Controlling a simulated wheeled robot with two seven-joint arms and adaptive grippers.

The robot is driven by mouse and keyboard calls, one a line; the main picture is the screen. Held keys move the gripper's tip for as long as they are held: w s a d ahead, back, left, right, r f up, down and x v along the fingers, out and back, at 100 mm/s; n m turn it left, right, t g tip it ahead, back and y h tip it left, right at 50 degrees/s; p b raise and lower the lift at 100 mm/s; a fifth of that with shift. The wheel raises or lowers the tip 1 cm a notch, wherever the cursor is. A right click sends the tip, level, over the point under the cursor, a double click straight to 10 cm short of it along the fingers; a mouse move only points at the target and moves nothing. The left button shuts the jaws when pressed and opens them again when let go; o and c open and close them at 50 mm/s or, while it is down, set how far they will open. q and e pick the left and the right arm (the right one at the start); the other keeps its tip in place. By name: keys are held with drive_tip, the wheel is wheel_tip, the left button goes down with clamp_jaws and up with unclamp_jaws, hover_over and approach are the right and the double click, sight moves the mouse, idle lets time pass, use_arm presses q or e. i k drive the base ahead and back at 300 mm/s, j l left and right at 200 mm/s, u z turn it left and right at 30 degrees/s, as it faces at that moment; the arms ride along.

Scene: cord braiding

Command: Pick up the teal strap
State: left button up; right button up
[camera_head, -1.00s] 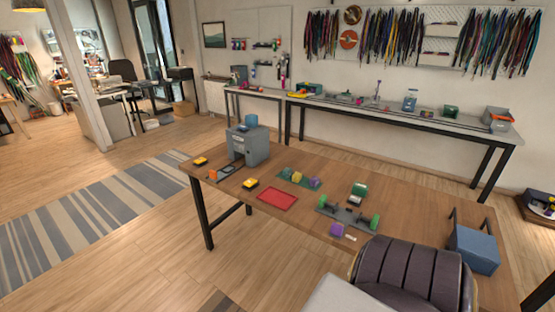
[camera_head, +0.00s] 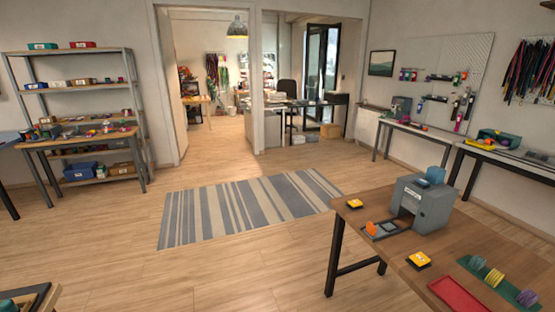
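I cannot make out a teal strap for certain in the head view. Many-coloured cords or straps (camera_head: 530,72) hang on the wall at the far right, too small to tell apart. A small teal item (camera_head: 8,305) shows at the bottom left edge, cut off by the frame; I cannot tell what it is. Neither of my grippers is in view.
A wooden table (camera_head: 450,237) at the lower right bears a grey machine (camera_head: 422,205), a red tray (camera_head: 458,297) and coloured spools (camera_head: 495,278). A shelf rack (camera_head: 80,67) stands at the left. The wooden floor (camera_head: 190,276) and striped rug (camera_head: 247,207) are clear.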

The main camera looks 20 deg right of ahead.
sight(476, 262)
drive_tip(key=i, duration=1.2)
drive_tip(key=z, duration=3.95)
